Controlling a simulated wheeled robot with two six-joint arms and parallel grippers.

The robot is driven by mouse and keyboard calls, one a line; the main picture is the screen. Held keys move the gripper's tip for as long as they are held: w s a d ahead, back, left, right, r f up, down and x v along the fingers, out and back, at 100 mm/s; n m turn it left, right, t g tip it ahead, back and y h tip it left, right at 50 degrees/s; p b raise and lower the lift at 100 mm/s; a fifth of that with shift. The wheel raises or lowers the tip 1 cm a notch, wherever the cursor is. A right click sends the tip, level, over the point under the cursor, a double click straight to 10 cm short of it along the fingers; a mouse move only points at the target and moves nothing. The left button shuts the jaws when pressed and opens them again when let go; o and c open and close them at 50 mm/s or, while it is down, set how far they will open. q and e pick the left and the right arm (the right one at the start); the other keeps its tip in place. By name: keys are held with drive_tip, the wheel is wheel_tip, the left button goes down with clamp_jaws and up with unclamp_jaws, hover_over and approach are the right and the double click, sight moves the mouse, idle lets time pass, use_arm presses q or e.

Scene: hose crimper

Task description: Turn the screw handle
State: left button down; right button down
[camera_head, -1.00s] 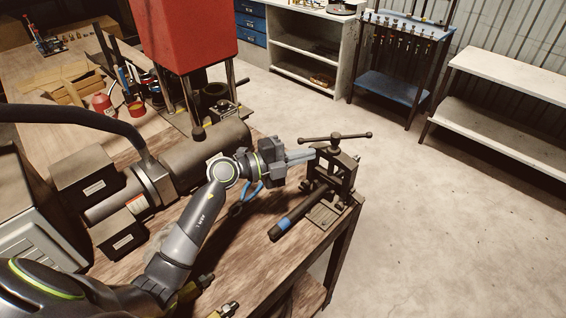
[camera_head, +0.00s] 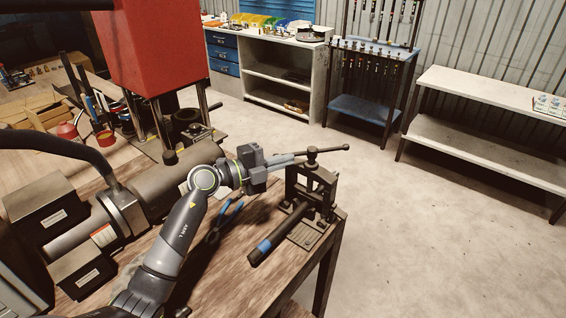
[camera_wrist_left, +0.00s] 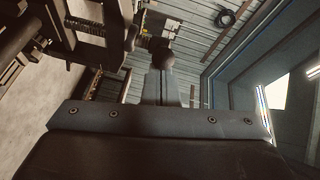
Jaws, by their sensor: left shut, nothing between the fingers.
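The screw handle (camera_head: 330,150) is a dark crossbar with a ball at its right end, on top of a dark crimper (camera_head: 325,185) clamped at the bench corner. A dark hose with a blue band (camera_head: 265,246) runs out of the crimper's front. My left gripper (camera_head: 293,160) is shut and empty, its grey fingers pointing right at the handle's left side. In the left wrist view, a dark ball (camera_wrist_left: 168,60) shows at the fingertips (camera_wrist_left: 163,80); whether they touch is unclear. The handle's left end is hidden in the head view. My right gripper is not in view.
Blue-handled pliers (camera_head: 222,222) lie on the wooden bench (camera_head: 235,285) below my left arm. A large motor and a red press (camera_head: 150,45) stand to the left. Open floor lies right of the bench, with a white shelf bench (camera_head: 490,100) beyond.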

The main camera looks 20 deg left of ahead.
use_arm(q)
drive_tip(key=m+g+h+b, duration=0.1)
drive_tip(key=b, duration=0.1)
drive_tip(key=w+a+m+g+h+b, duration=0.1)
drive_tip(key=g+b, duration=0.1)
drive_tip(key=b, duration=0.1)
drive_tip(key=w+a+m+g+h+b, duration=0.1)
drive_tip(key=m+g+b, duration=0.1)
drive_tip(key=b, duration=0.1)
drive_tip(key=shift+w+f+h, duration=0.15)
drive_tip(key=shift+w+h, duration=0.1)
drive_tip(key=shift+h, duration=0.05)
drive_tip(key=shift+w+a+r+m+g+b, duration=0.15)
drive_tip(key=shift+w+a+m+g+b, duration=0.05)
drive_tip(key=shift+w+b, duration=0.4)
drive_tip(key=shift+w+a+r+m+g+b, duration=0.15)
drive_tip(key=shift+w+m+g+b, duration=0.05)
drive_tip(key=shift+w+b, duration=0.4)
drive_tip(key=shift+s+a, duration=0.1)
idle(0.4)
